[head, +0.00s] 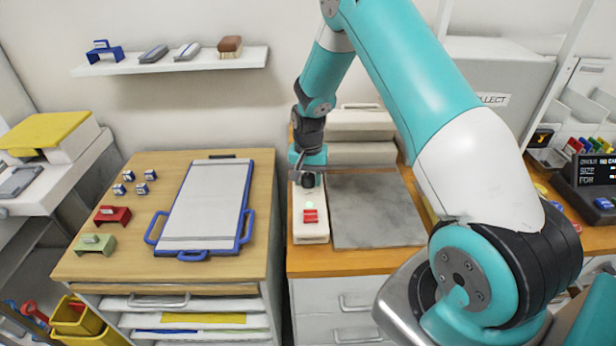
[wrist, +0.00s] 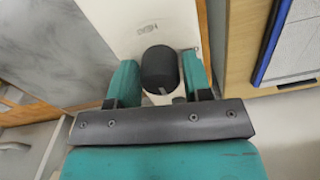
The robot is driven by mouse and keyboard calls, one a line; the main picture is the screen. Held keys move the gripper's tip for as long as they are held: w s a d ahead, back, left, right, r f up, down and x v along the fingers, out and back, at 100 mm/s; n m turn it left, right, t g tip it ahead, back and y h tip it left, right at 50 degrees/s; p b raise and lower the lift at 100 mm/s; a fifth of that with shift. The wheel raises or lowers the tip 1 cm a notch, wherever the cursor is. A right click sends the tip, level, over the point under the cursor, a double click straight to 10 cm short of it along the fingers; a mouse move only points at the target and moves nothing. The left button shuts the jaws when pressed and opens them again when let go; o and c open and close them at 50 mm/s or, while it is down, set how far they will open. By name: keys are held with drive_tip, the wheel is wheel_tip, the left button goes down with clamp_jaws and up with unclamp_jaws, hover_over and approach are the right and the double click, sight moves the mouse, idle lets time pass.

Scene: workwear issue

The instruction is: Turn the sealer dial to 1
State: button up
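The sealer (head: 312,230) is a long cream unit on the right-hand wooden counter, with a red part and a small green light on its top. Its dial (wrist: 159,70) is a black round knob with a pale mark, seen in the wrist view on the cream sealer top (wrist: 135,25). My gripper (wrist: 160,78) has its two teal fingers on either side of the dial. I cannot tell whether the fingers touch it. In the head view my gripper (head: 309,172) points down over the far part of the sealer and largely hides the dial. The dial's numbers are not readable.
A grey mat (head: 375,212) lies right of the sealer. Cream stacked boxes (head: 362,125) stand behind. On the left table (head: 120,255) lie a blue-framed board (head: 205,205), a red piece (head: 112,215), a green piece (head: 95,243) and small blue-white blocks. A gap separates the two counters.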

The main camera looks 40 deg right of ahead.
drive_tip(key=c, duration=0.5)
drive_tip(key=shift+n, duration=0.3)
drive_tip(key=n+b, duration=0.1)
drive_tip(key=n, duration=0.2)
drive_tip(key=shift+n+b, duration=0.85)
drive_tip(key=shift+n, duration=1.65)
drive_tip(key=shift+w, duration=0.1)
drive_tip(key=o, duration=0.9)
drive_tip(key=shift+r, duration=0.15)
